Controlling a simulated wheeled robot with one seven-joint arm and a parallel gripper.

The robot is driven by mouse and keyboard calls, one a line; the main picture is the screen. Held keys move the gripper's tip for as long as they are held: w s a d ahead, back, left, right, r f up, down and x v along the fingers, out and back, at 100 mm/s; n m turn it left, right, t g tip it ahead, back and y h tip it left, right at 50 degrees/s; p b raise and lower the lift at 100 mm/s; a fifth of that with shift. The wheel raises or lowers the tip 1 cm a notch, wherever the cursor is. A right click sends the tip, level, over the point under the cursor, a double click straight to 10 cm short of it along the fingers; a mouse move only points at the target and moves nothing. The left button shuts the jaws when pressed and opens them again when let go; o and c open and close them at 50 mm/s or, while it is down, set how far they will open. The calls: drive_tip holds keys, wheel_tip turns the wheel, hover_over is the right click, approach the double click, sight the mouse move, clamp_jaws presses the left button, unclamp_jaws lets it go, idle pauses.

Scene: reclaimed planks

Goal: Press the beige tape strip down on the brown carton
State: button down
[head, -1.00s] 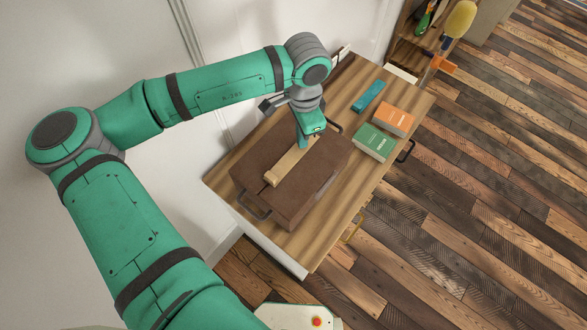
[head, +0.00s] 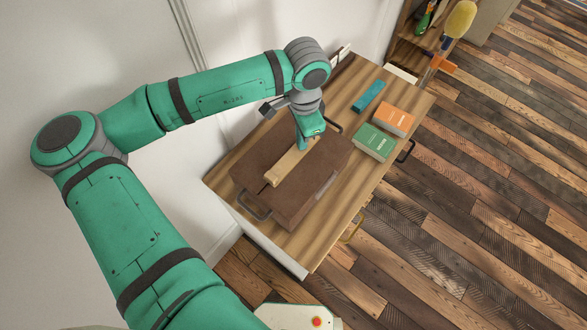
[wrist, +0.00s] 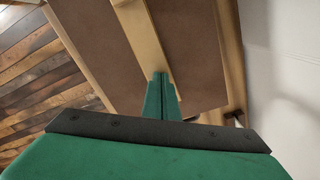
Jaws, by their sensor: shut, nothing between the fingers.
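The brown carton (head: 262,200) lies on a wooden-topped cabinet, with dark handles at its ends. The beige tape strip (head: 285,167) runs along the middle of its top. The strip also shows in the wrist view (wrist: 139,38), running away from my fingers over the carton (wrist: 195,50). My gripper (head: 302,146) is shut and empty, pointing down at the strip's far end. In the wrist view its closed fingertips (wrist: 160,76) are over the strip, seemingly at its surface; I cannot tell for sure if they touch. The gripper hides part of the strip's far end.
A teal box (head: 368,96), an orange book (head: 393,118) and a green book (head: 374,142) lie on the cabinet top (head: 330,233) right of the carton. A shelf (head: 405,50) with tools stands behind. The white wall is close on the left.

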idle(0.3)
wheel_tip(320, 180, up, 7)
idle(1.0)
idle(0.4)
